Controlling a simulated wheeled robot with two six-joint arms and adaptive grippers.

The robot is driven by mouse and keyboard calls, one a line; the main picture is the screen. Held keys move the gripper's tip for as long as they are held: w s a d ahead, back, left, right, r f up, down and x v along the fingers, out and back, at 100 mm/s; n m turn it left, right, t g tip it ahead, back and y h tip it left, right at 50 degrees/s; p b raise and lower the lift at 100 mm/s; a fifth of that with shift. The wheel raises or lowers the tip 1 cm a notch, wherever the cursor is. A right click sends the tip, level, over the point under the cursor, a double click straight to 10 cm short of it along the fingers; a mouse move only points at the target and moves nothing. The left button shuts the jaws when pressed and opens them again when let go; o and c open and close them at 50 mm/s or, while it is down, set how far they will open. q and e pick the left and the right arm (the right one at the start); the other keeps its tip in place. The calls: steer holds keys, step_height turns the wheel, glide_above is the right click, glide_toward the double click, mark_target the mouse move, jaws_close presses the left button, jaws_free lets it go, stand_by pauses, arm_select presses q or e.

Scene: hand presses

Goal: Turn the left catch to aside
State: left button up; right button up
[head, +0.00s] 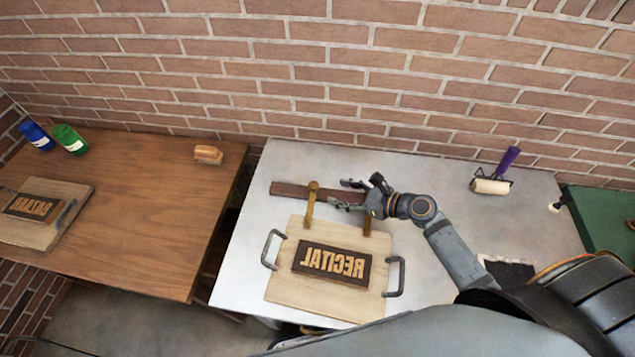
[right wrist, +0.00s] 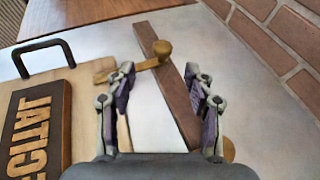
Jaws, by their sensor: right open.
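The left catch (head: 309,205) is a brass arm with a round knob, reaching from the back edge of the wooden board (head: 282,288) to the dark bar (head: 290,189). Its knob (right wrist: 162,48) lies over that bar in the right wrist view. The right catch (head: 366,221) stands similarly, partly hidden by my right gripper (head: 348,194). That gripper is open and empty, above the bar and to the right of the left catch. In the right wrist view its fingers (right wrist: 162,92) are spread, with the left catch beyond them. My left gripper is not in view.
The board carries a RECITAL block (head: 332,263) and a dark handle (head: 271,249) on each side. A roller (head: 492,184) lies at the right on the grey table (head: 430,172). A brick wall stands behind. A wooden table (head: 150,210) at the left holds another board (head: 77,198).

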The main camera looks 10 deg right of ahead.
mark_target(314, 185)
steer(key=x, duration=0.4)
steer(key=shift+w+a, duration=0.1)
steer(key=shift+w, duration=0.35)
steer(key=x, duration=0.3)
steer(key=shift+w+f+p, duration=0.1)
steer(key=shift+f+p, duration=0.05)
steer(key=shift+p, duration=0.2)
steer(key=shift+w+a+f, duration=0.15)
steer(key=shift+w+a, duration=0.05)
steer(key=shift+a, duration=0.05)
steer(key=shift+w+a+f, duration=0.1)
steer(key=shift+a, duration=0.1)
steer(key=c, duration=0.4)
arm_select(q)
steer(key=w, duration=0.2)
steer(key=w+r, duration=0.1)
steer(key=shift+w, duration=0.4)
arm_select(e)
jaws_close()
